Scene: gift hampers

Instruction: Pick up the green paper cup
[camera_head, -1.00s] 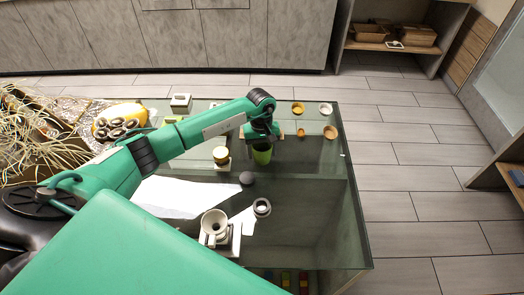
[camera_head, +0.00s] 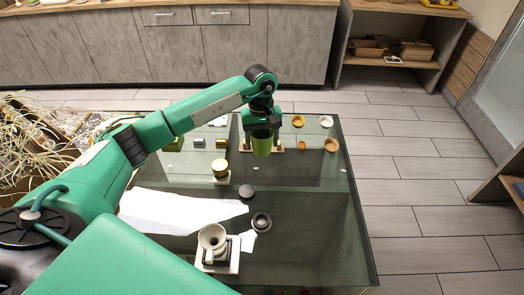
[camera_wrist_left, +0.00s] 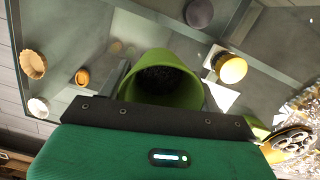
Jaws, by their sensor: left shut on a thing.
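The green paper cup (camera_head: 262,146) is held under my left gripper (camera_head: 262,128) in the head view, above the glass table. In the left wrist view the cup (camera_wrist_left: 161,80) shows its open mouth, with a dark inside, between the gripper's fingers. My left gripper is shut on the cup. The cup's far side and base are partly hidden. My right gripper does not show in either view.
Small bowls (camera_head: 331,145) stand at the right. A basket with straw (camera_head: 40,140) is at left. The right front of the table is clear.

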